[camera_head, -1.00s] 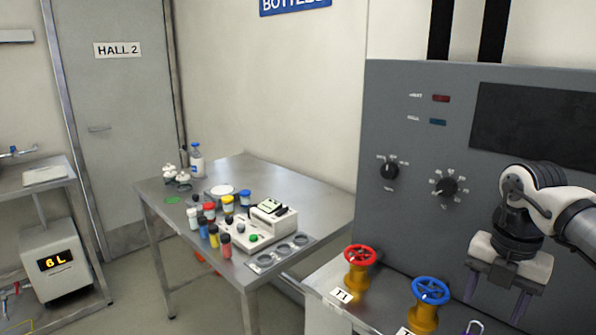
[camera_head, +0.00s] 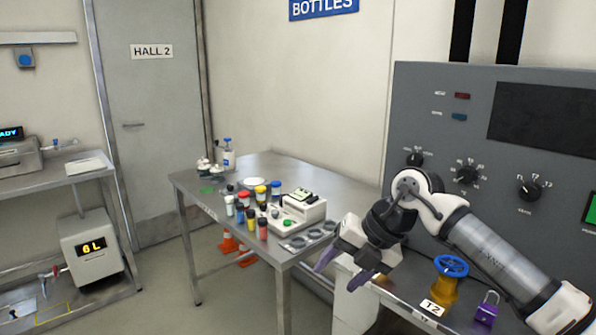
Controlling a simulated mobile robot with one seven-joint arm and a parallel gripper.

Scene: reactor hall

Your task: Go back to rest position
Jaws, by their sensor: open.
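My gripper (camera_head: 343,268) is at the lower middle right, in front of the grey control panel (camera_head: 436,130). It points down and to the left, with its purple fingers apart and nothing between them. It hangs near the left end of the valve bench (camera_head: 385,290), left of the blue valve wheel (camera_head: 452,266) on its yellow body. My arm runs from the gripper to the lower right corner. The red valve wheel is hidden behind my gripper and arm.
A steel table (camera_head: 335,192) at the middle holds several small bottles, a white device (camera_head: 298,212) and a bottle (camera_head: 228,155). A purple padlock (camera_head: 487,308) sits on the valve bench. Orange cones (camera_head: 229,243) stand under the table. Free floor lies at left centre.

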